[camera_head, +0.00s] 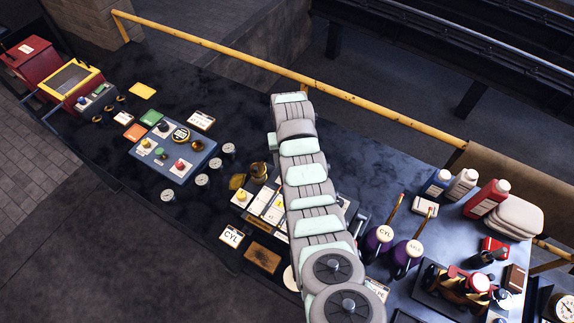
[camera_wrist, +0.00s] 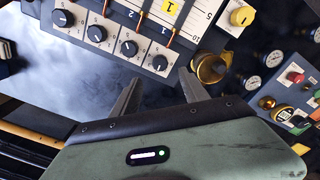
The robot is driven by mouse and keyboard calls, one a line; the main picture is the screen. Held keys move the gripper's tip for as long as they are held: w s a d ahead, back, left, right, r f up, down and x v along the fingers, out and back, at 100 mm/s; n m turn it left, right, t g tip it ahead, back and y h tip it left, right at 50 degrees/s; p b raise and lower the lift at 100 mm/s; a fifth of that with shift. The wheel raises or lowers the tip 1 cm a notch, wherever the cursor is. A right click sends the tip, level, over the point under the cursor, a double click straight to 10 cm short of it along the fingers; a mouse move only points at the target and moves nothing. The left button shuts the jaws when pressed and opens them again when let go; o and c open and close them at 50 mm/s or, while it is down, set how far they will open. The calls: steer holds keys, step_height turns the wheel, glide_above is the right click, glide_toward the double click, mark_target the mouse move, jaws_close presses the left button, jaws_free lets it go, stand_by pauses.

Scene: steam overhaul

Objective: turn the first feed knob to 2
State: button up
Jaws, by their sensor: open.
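A pale feed panel (camera_wrist: 115,12) shows in the wrist view with a row of black knobs along its near edge. They are a far-left knob (camera_wrist: 62,18), a second (camera_wrist: 96,33), a third (camera_wrist: 129,48) and a right-end knob (camera_wrist: 160,62), each with a white pointer line. Which one counts as first I cannot tell. Orange sliders and number tags 1 and 2 sit above them. My gripper (camera_wrist: 160,79) is open and empty, its fingertips just below the right-end knob. In the head view my arm covers part of the panel (camera_head: 266,204) and hides the knobs.
A brass cup (camera_wrist: 211,68) stands close right of my right finger. A blue control box (camera_head: 172,152) and gauges lie left in the head view; purple oil cans (camera_head: 378,240) stand right. A yellow rail (camera_head: 220,48) runs behind.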

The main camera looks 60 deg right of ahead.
steer(key=shift+r, duration=0.9)
steer(key=shift+w+f, duration=0.1)
